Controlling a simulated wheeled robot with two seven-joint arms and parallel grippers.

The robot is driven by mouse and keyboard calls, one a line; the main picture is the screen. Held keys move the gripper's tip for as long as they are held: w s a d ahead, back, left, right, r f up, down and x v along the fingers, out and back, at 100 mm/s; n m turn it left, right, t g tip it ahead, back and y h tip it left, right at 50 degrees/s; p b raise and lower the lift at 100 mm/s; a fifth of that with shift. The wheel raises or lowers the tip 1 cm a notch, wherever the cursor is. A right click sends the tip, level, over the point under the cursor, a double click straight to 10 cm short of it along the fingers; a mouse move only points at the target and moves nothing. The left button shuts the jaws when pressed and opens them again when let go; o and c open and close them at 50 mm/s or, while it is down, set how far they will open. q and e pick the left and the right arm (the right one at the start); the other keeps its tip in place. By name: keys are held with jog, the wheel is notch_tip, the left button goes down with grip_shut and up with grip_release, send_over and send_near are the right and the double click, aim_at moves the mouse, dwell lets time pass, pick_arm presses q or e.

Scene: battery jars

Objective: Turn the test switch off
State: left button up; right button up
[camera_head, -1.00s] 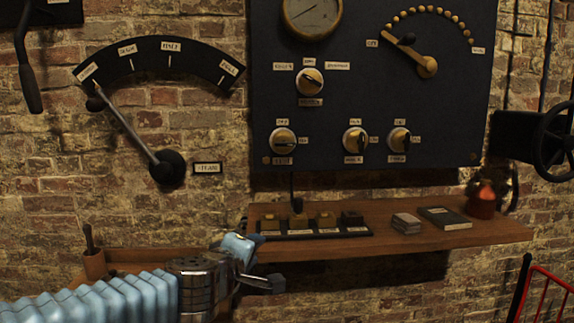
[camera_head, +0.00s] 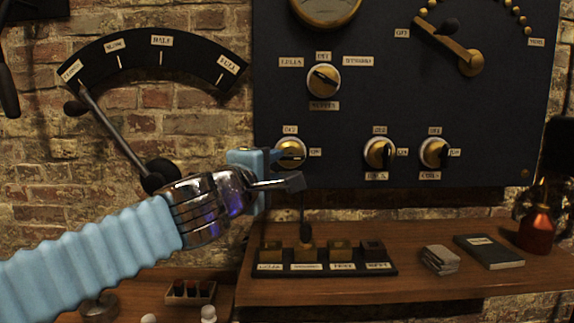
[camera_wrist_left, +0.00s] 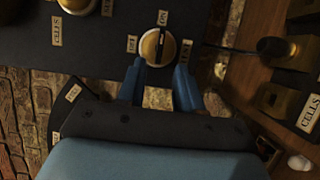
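The test switch (camera_head: 291,153) is the lower-left round brass knob on the dark panel. An OFF label is above it and an ON label to its right; its bar lies about level, in line with ON. My left gripper (camera_head: 284,168) is at this knob, its fingers open, one beside and one below it in the head view. In the left wrist view the knob (camera_wrist_left: 157,46) sits just beyond the gap between the two blue fingertips (camera_wrist_left: 160,74). I cannot tell whether they touch it. The label below the knob is hidden in the head view.
Two similar knobs (camera_head: 379,152) (camera_head: 435,152) are to the right, and a selector knob (camera_head: 323,79) is above. Below, a wooden shelf (camera_head: 410,291) carries a key block (camera_head: 320,270), books and a red lamp (camera_head: 537,230).

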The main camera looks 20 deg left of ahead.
aim_at(288, 159)
pick_arm(q)
jog(key=w, duration=0.6)
jog(key=shift+w+d, duration=0.25)
jog(key=shift+d, duration=0.1)
grip_shut()
